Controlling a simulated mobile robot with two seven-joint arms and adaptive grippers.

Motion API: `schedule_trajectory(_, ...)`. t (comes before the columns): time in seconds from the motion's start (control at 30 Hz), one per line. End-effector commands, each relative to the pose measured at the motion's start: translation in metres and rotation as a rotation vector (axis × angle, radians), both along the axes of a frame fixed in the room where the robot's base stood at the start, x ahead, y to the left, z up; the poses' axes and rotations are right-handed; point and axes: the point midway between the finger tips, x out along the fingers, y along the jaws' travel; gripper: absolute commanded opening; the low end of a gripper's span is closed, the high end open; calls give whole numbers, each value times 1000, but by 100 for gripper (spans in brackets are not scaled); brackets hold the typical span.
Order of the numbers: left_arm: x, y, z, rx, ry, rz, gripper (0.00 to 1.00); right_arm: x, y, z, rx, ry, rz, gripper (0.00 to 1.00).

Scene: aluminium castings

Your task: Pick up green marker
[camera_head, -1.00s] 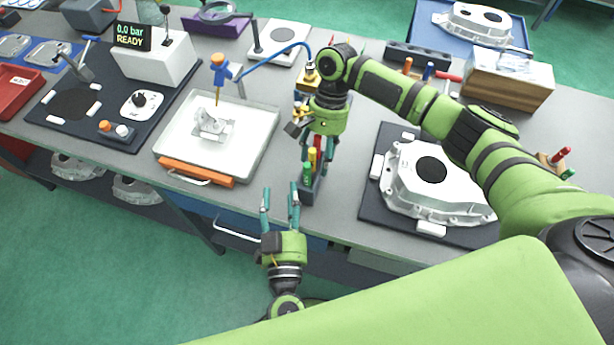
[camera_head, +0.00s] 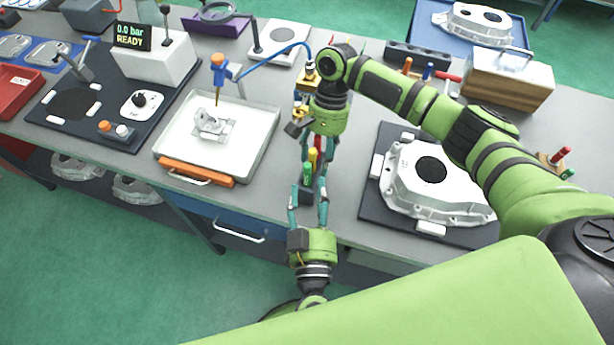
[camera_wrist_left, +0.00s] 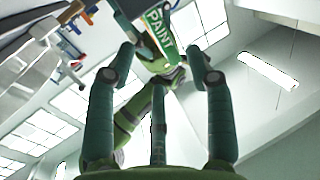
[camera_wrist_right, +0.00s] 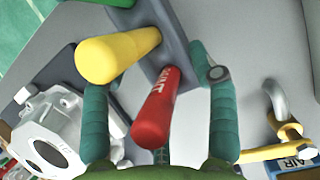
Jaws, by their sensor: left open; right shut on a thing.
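The green marker (camera_head: 308,173) stands in a dark marker holder (camera_head: 306,196) with a yellow marker (camera_head: 312,155) and a red marker (camera_head: 317,143). A green piece lettered PAINT (camera_wrist_left: 161,24) shows in the left wrist view. My right gripper (camera_head: 324,160) appears shut on the holder, its fingers (camera_wrist_right: 157,72) on either side of it around the red marker; the exact contact is partly hidden. My left gripper (camera_head: 308,187) is open below, its fingers on either side of the holder's near end by the green marker. In the left wrist view its fingers (camera_wrist_left: 163,65) stand apart with nothing clasped.
A white tray (camera_head: 262,150) with a small casting (camera_head: 212,124) lies to the left. A large casting (camera_head: 400,178) on a dark mat (camera_head: 369,203) lies to the right. The table's front edge and a drawer handle (camera_head: 238,238) are near my left gripper.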

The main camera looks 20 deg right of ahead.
Motion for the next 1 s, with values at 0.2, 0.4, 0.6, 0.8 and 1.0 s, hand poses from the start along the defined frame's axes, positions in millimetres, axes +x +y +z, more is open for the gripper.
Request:
schedule_trajectory(0.2,33,-5,-1,0,-2,1,53,0,0,-1,-2,-1,-2,24)
schedule_trajectory(0.4,44,-8,-2,1,1,-1,53,0,0,-1,-2,-1,-2,24)
schedule_trajectory(0.6,44,-8,-2,1,0,-1,21,0,0,-1,-2,-1,-2,24)
schedule_trajectory(0.8,44,-8,-2,1,0,0,2,0,0,-1,-2,-1,-2,24)
schedule_trajectory(1.0,44,-8,-1,1,0,0,2,0,0,-1,-2,0,-1,24)
